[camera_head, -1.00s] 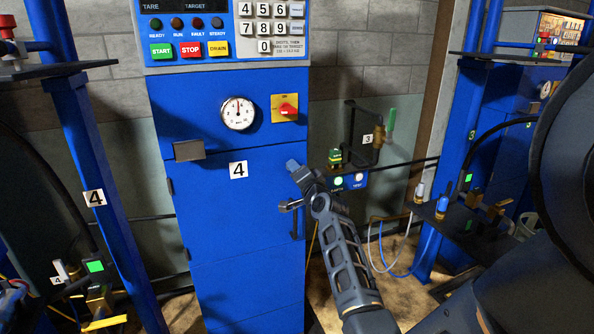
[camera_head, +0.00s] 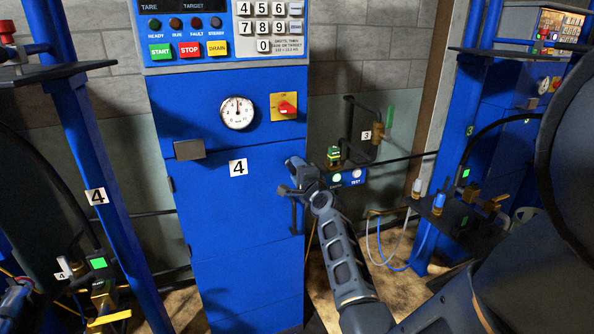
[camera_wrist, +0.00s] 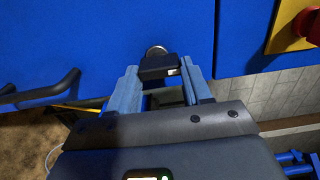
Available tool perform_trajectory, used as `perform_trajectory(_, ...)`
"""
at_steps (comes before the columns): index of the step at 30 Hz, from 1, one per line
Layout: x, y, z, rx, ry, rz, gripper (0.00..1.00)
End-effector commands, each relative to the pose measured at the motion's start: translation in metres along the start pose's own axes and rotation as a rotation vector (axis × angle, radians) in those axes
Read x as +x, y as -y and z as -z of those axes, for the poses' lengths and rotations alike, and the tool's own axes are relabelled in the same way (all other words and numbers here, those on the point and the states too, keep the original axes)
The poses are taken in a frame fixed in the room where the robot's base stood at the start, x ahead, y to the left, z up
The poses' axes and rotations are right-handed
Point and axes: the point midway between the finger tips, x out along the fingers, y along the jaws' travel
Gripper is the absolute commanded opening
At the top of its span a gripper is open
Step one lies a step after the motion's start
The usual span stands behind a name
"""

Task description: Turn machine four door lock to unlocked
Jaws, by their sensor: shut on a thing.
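The blue cabinet of machine four (camera_head: 230,220) bears a white "4" label (camera_head: 238,168). In the wrist view the door lock (camera_wrist: 158,66) is a black turning piece on a round silver base, set in the blue door. My gripper (camera_head: 290,172) is at the right edge of the door; in the wrist view its two fingers (camera_wrist: 161,72) stand on either side of the black piece, shut on it. In the head view the gripper hides the lock. I cannot read any lock marking.
A dark door handle (camera_wrist: 40,92) runs beside the gripper. A red rotary switch on a yellow plate (camera_head: 284,107) and a dial gauge (camera_head: 238,113) are above. A small blue box with a green button (camera_head: 345,178) is close on the right.

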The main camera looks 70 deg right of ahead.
Motion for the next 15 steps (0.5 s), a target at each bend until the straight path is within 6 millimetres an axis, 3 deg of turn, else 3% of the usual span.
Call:
perform_trajectory(11,-0.0003,-0.001,0.0013,0.006,-0.002,-0.001,0.18)
perform_trajectory(12,-0.0003,-0.0009,0.0013,0.006,-0.002,-0.001,0.53)
perform_trajectory(15,-0.0002,-0.0008,0.0011,0.006,-0.002,-0.001,0.62)
